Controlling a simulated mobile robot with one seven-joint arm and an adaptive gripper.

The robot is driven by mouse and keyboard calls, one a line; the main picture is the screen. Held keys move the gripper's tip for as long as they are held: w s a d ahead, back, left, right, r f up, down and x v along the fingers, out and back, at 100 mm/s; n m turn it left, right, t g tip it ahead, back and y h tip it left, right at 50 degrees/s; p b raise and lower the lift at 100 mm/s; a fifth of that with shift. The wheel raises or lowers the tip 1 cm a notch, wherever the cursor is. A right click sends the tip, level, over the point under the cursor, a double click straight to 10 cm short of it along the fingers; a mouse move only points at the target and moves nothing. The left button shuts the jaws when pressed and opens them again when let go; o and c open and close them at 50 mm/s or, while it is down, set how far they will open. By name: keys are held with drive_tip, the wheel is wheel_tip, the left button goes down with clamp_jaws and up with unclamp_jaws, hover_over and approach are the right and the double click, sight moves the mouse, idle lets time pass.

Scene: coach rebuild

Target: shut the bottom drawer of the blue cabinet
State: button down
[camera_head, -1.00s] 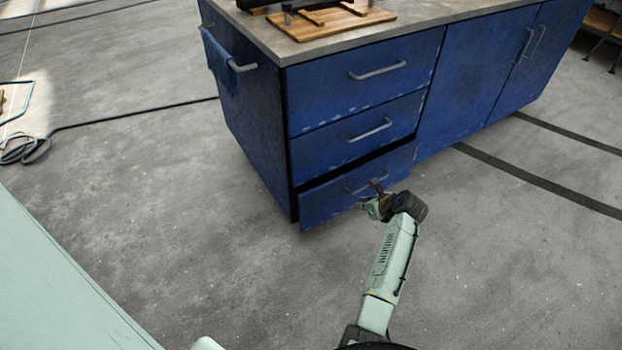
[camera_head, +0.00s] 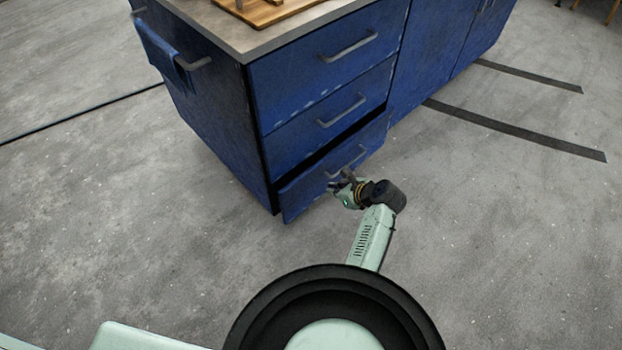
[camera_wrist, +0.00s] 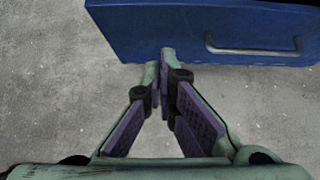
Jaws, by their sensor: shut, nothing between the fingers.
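The blue cabinet (camera_head: 215,120) stands on the grey floor with a light worktop. Its bottom drawer (camera_head: 305,189) stands out a little, with a dark gap along its top edge. The drawer's front (camera_wrist: 160,32) and its grey handle (camera_wrist: 255,48) fill the top of the wrist view. My gripper (camera_head: 340,180) is at the drawer front, near the handle's left end in the head view. In the wrist view my gripper (camera_wrist: 160,60) is shut and empty, its tips at the lower edge of the drawer front. I cannot tell whether they touch it.
The upper drawer (camera_head: 325,70) and middle drawer (camera_head: 335,110) look closed. A blue cloth (camera_head: 160,55) hangs on the cabinet's left side. A wooden board (camera_head: 262,12) lies on the worktop. Dark strips (camera_head: 515,130) cross the floor at right. The floor in front is clear.

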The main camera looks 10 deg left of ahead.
sight(307, 176)
drive_tip(key=shift+w+a+f, duration=0.85)
drive_tip(key=shift+w+a, duration=0.05)
drive_tip(key=shift+a, duration=0.35)
drive_tip(key=shift+w+a+f, duration=0.8)
drive_tip(key=shift+w+a, duration=0.1)
drive_tip(key=shift+a, duration=0.3)
drive_tip(key=shift+w+a+f, duration=0.85)
drive_tip(key=shift+w+a, duration=0.05)
drive_tip(key=shift+a, duration=0.35)
drive_tip(key=shift+w+a+p, duration=0.4)
drive_tip(key=shift+w+a, duration=0.4)
drive_tip(key=shift+a, duration=0.25)
